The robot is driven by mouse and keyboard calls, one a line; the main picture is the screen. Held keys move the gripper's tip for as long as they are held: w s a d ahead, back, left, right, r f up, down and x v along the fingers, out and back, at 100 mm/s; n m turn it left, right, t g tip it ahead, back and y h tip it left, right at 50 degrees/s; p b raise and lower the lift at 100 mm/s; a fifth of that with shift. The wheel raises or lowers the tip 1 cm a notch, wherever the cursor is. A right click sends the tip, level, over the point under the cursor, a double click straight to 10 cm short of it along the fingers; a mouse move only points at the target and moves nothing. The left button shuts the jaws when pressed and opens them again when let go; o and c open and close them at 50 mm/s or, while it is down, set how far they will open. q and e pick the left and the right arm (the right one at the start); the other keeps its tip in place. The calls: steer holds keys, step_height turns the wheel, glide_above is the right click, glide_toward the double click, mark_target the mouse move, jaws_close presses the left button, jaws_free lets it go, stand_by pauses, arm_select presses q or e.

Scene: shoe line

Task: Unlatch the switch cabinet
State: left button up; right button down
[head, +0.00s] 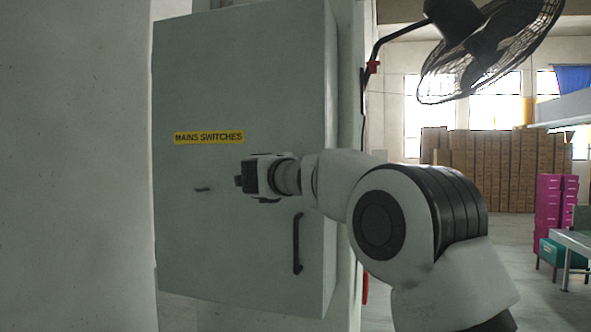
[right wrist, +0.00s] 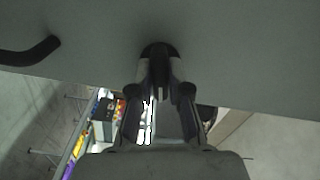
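The switch cabinet (head: 230,250) is a grey-green box with a yellow "MAINS SWITCHES" label (head: 209,137). A small dark latch (head: 202,189) sits on its door below the label, lying roughly level. A black bar handle (head: 298,243) stands upright at the lower right of the door; what looks like its end shows in the right wrist view (right wrist: 30,50). My right gripper (head: 239,182) is in front of the door, right of the latch and apart from it in the head view. In the right wrist view its fingertips (right wrist: 159,75) come together, with nothing clearly between them. My left gripper is out of view.
A pale wall or pillar (head: 75,160) stands close at the left. A black fan (head: 490,45) hangs at the upper right. Stacked brown boxes (head: 495,170), magenta crates (head: 548,215) and a table (head: 575,240) stand farther back. Open floor lies right of my arm.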

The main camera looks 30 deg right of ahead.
steer(key=m, duration=0.3)
steer(key=c, duration=1.3)
jaws_free()
steer(key=shift+o, duration=0.9)
steer(key=shift+d, duration=0.15)
steer(key=v, duration=1.1)
steer(key=shift+s+a, duration=0.25)
steer(key=shift+a, duration=0.05)
